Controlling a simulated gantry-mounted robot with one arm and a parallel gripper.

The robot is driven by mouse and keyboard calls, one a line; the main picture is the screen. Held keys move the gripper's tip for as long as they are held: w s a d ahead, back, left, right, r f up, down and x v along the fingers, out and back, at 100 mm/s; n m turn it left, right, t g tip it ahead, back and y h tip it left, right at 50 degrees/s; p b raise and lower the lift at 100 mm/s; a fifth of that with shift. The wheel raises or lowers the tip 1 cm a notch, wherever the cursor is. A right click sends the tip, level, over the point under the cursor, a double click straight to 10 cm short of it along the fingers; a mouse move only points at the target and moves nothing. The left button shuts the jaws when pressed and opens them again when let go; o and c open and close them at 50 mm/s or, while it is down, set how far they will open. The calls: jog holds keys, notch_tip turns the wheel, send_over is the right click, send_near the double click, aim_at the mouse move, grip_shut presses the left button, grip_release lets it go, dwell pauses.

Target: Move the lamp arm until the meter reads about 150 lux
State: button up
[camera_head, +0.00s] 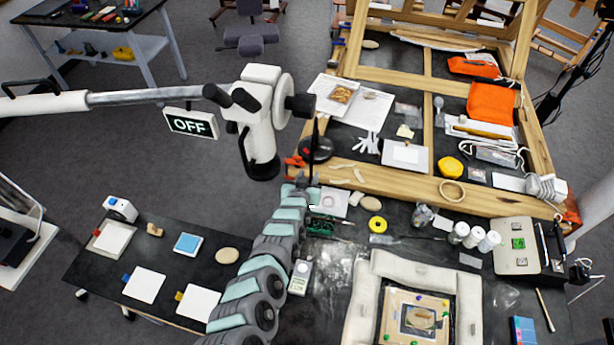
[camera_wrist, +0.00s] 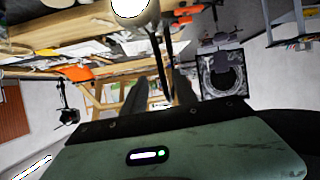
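A jointed arm with a white sleeve and grey rod (camera_head: 145,95) reaches in from the left to a bulky white head (camera_head: 262,100); I cannot tell whether this is the lamp arm. An "OFF" sign (camera_head: 190,123) hangs beside it. A thin dark upright and black round piece (camera_head: 317,150) stand close to my gripper (camera_head: 306,180). In the wrist view my gripper (camera_wrist: 171,88) shows two dark fingers apart, near dark rods below a bright white round thing (camera_wrist: 128,6). Contact is unclear.
A wooden frame (camera_head: 400,182) with papers, gloves and orange cloth fills the right. A padded frame holding a gilt picture (camera_head: 365,295) lies below it. A low dark table (camera_head: 180,275) carries cards at left.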

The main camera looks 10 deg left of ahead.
jog(key=shift+s+a+r, duration=0.1)
jog(key=shift+s+r, duration=0.4)
jog(key=shift+r, duration=0.25)
